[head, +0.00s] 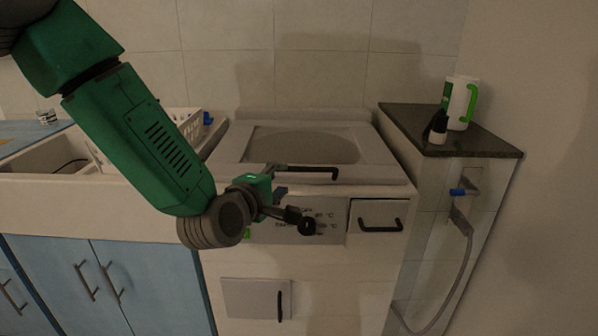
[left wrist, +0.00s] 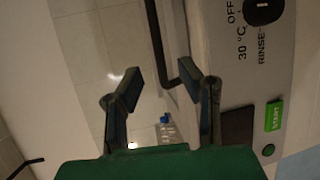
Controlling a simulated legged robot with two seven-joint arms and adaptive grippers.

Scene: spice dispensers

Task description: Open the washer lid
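The washer (head: 372,183) stands in the middle of the head view. Its white lid (head: 232,160), with a greyish window, lies shut on top. A dark bar handle (head: 318,170) runs along the lid's front edge. My left gripper (head: 287,203) is at the washer's front, just below the handle's left end. In the left wrist view its two fingers (left wrist: 160,82) are spread and empty. The dark handle (left wrist: 157,40) appears between them in that picture; contact cannot be told. My gripper hides part of the control panel. My right gripper is not in view.
The panel has a dark dial (head: 307,227), and a drawer (head: 380,214) is at its right. A dark-topped counter (head: 485,148) with a white-green container (head: 458,102) and a small bottle (head: 437,127) stands right. A sink (head: 40,158) and white rack (head: 187,121) are left.

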